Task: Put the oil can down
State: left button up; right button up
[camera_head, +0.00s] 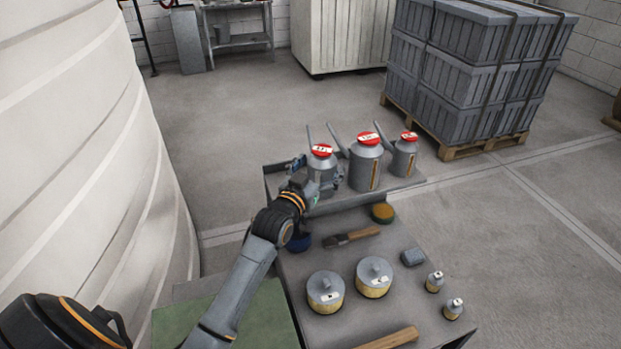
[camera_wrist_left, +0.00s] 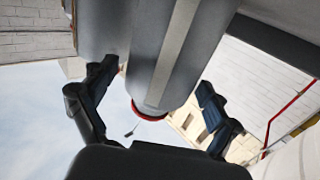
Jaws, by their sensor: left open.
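Three grey oil cans with red tops stand upright in a row at the back of the cart: the left one (camera_head: 322,169), the larger middle one (camera_head: 366,166) and the right one (camera_head: 403,158). My left gripper (camera_head: 315,181) is at the left can, with its fingers spread to either side of it. In the left wrist view my open fingers (camera_wrist_left: 156,88) show with a grey can body (camera_wrist_left: 180,50) with a pale stripe close between and beyond them. The can's underside is hidden by the gripper and tray edge. My right gripper is not in view.
The cans' raised tray (camera_head: 345,204) sits on the cart top (camera_head: 330,258). Nearer are a brush (camera_head: 352,236), two large tins (camera_head: 325,291) (camera_head: 374,277) and two small bottles (camera_head: 434,282) (camera_head: 453,308). A white tank (camera_head: 80,130) rises at left; stacked crates (camera_head: 475,65) stand behind right.

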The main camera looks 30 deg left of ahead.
pick_arm(q)
jog(key=s+b, duration=0.1)
jog(key=s, duration=1)
jog(key=shift+s+d+b, duration=0.25)
jog(key=shift+d+b, duration=0.1)
